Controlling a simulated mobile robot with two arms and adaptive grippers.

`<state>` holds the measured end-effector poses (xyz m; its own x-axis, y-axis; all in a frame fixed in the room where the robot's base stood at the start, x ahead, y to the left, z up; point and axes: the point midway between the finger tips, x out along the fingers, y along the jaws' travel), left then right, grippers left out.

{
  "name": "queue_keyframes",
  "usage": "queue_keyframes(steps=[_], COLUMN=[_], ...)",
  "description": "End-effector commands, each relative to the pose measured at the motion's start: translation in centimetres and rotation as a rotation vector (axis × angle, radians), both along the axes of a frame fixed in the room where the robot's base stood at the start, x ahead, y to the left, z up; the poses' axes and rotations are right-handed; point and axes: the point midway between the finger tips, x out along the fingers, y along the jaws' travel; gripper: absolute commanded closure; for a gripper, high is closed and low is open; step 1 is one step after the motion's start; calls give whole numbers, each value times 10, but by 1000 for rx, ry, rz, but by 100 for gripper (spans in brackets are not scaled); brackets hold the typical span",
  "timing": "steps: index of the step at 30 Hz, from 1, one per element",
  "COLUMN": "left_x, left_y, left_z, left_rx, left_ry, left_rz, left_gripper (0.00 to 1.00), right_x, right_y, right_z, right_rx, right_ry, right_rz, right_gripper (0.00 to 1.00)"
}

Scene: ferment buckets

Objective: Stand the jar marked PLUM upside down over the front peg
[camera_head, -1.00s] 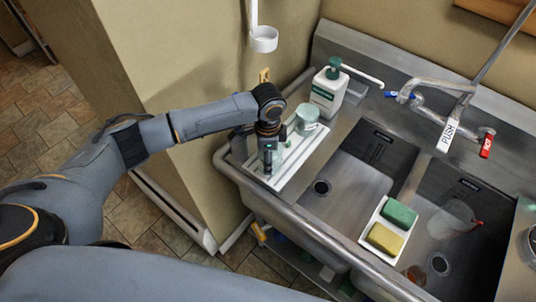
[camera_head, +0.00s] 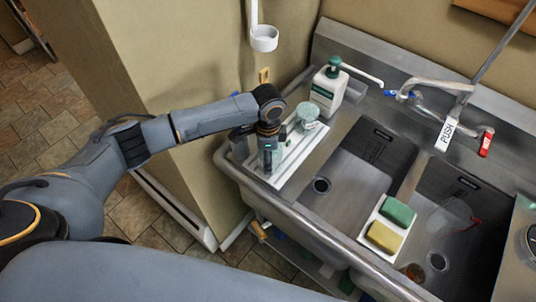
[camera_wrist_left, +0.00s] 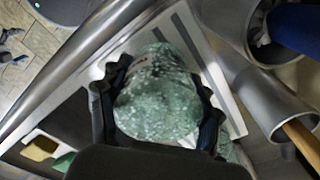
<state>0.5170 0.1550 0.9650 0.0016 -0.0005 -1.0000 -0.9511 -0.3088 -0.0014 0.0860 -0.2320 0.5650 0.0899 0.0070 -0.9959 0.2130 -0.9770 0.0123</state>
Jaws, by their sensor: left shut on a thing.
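My left gripper (camera_head: 268,160) is over the front part of the white peg rack (camera_head: 290,176) at the sink's left end. It is shut on a greenish glass jar (camera_wrist_left: 157,95), which lies between the two fingers in the left wrist view. No marking on this jar is readable, and I cannot tell whether its lower end touches the rack or a peg. The front peg is hidden. A second pale green jar (camera_head: 308,114) stands on the back part of the rack, behind the gripper. My right gripper is not in view.
A soap bottle (camera_head: 328,90) stands behind the rack. Steel holders (camera_wrist_left: 275,105) with handled tools are close beside it. The basins lie to the right, with a white tray holding a green sponge (camera_head: 398,211) and a yellow sponge (camera_head: 384,237). A white ring holder (camera_head: 264,40) hangs on the wall.

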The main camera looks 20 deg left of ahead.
Motion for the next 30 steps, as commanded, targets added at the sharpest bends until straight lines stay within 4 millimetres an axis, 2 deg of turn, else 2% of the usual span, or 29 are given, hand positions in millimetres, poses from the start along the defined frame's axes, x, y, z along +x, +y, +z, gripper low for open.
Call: queue_keyframes(steps=[10,11,14,22,24,30], left_x=[0,0,0,0,0,0], left_y=[0,0,0,0,0,0], left_z=[-5,-5,-5,-5,-5,-5], left_rx=[-1,-1,-1,-1,0,0], left_ry=[-1,-1,-1,-1,0,0], left_rz=[0,0,0,0,0,0], left_gripper=[74,30,9,9,0,0], right_x=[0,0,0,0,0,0], right_y=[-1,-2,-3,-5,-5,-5], right_z=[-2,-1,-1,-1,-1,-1], right_rx=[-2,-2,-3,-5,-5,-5], right_ry=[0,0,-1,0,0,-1], right_rz=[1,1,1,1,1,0], right_gripper=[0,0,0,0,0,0])
